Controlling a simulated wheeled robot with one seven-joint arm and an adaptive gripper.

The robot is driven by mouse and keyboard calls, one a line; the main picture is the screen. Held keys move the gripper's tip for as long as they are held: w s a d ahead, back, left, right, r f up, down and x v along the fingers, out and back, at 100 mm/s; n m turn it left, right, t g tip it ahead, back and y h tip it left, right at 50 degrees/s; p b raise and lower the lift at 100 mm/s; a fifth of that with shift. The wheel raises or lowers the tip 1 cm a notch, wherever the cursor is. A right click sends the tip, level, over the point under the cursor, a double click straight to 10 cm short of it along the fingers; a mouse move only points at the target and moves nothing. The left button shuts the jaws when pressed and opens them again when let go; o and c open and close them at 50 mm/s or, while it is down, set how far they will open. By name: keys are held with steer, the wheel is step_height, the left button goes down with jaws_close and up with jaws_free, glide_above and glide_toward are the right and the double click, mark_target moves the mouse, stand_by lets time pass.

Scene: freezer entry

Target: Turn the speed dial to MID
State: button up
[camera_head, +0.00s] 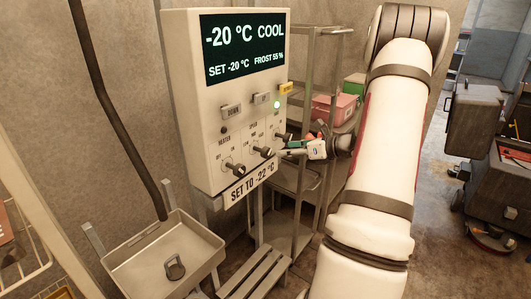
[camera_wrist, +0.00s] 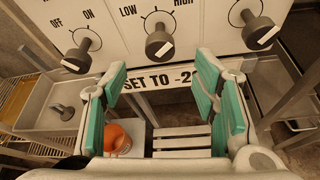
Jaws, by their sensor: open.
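The control panel (camera_head: 225,95) hangs on the wall with a row of dark dials along its lower face. The speed dial (camera_head: 263,151) is the middle one. My gripper (camera_head: 297,148) is in front of the panel's lower right. In the wrist view my gripper (camera_wrist: 162,78) is open and empty, its green-padded fingers apart, with the speed dial ahead between and above them, not gripped.
The heater dial (camera_wrist: 78,55) and a right-hand dial (camera_wrist: 255,30) flank the speed dial closely. A "SET TO -22 °C" label (camera_head: 250,184) sits below. A metal basin (camera_head: 165,258) stands at lower left, a metal rack (camera_head: 300,205) behind my gripper.

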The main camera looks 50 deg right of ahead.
mark_target(269, 152)
steer(key=x, duration=0.9)
steer(key=shift+w+f+p, duration=0.1)
steer(key=shift+w+p, duration=0.2)
steer(key=shift+p, duration=0.1)
steer(key=c, duration=1.2)
